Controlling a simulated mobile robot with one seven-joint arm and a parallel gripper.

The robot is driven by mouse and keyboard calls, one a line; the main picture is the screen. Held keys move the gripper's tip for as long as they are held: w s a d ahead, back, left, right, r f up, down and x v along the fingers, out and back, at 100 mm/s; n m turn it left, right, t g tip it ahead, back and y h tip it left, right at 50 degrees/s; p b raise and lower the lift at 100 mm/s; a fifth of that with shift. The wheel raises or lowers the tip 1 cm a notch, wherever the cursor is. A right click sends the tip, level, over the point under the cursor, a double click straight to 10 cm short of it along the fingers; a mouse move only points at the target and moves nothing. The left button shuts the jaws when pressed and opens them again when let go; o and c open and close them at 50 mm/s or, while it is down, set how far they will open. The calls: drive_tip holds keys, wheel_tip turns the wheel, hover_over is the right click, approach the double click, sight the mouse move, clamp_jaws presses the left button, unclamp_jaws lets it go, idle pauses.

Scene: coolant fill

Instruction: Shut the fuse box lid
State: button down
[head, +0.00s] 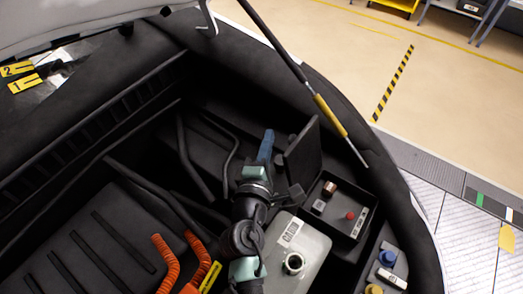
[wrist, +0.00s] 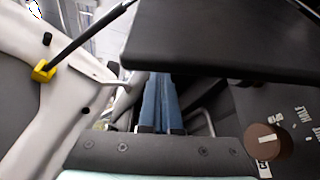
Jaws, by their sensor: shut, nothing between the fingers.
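The fuse box (head: 352,232) is a black open box right of centre in the head view, with small parts inside. Its black lid (head: 302,152) stands raised at the box's left side. My gripper (head: 267,138) has blue fingers, shut and empty, just left of the lid, on the side away from the box opening. In the wrist view the lid (wrist: 225,45) is a dark panel across the upper right, and the blue fingers (wrist: 163,98) run up to its lower edge. Their tips look hidden behind it. I cannot tell whether they touch it.
A pale coolant tank (head: 308,248) with an open neck stands left of the box. Orange cables (head: 168,262) lie at lower left. A hood strut (head: 320,100) with a yellow sleeve passes behind the lid. A brown knob (wrist: 264,142) shows at the wrist view's right.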

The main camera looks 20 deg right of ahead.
sight(301, 160)
drive_tip(key=s+d, duration=0.1)
drive_tip(key=s+d+r+p, duration=0.1)
drive_tip(key=shift+s, duration=0.3)
drive_tip(key=shift+s+d+f, duration=0.1)
